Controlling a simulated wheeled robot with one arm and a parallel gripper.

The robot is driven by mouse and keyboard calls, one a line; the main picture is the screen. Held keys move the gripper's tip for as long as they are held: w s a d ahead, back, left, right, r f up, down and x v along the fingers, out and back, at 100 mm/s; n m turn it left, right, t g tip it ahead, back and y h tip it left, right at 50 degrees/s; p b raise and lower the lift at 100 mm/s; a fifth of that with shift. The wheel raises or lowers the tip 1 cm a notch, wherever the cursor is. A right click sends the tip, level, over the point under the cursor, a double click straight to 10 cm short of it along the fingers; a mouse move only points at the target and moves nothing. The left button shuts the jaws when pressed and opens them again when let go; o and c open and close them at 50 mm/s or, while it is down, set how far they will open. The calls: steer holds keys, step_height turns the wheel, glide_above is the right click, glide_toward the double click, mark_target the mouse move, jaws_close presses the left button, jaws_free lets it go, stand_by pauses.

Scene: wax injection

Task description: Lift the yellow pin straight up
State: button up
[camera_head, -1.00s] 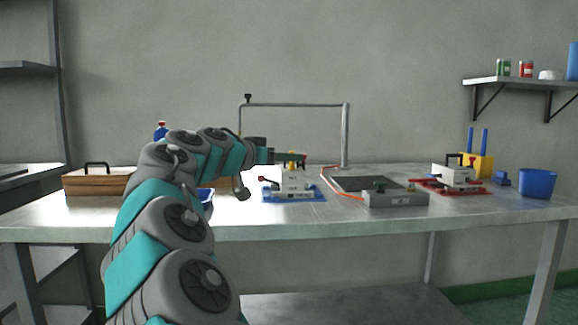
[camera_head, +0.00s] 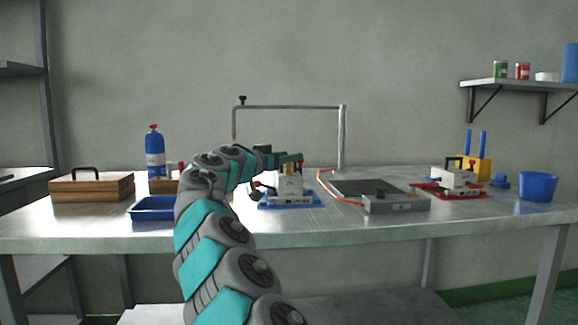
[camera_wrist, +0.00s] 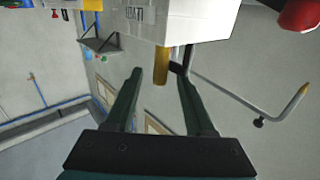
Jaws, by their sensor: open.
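The yellow pin (camera_wrist: 161,65) sticks out of a white block (camera_wrist: 175,22) in the wrist view, where its free end shows between my two green fingertips. My gripper (camera_wrist: 160,76) is open, with a gap on each side of the pin. In the head view the white block (camera_head: 290,188) stands on a blue base (camera_head: 292,205) at mid-table. My gripper (camera_head: 291,159) is at the top of this block there, and the pin is mostly hidden or too small to make out.
A grey plate unit (camera_head: 395,203) with an orange cable and a second white block on a red base (camera_head: 452,192) are to the right. A metal pipe frame (camera_head: 342,138) rises behind. A blue tray (camera_head: 152,208), wooden box (camera_head: 92,188) and blue bottle (camera_head: 155,152) are left.

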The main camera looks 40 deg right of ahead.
steer(key=shift+w+d, duration=0.1)
steer(key=shift+d, duration=0.25)
jaws_close()
stand_by(0.4)
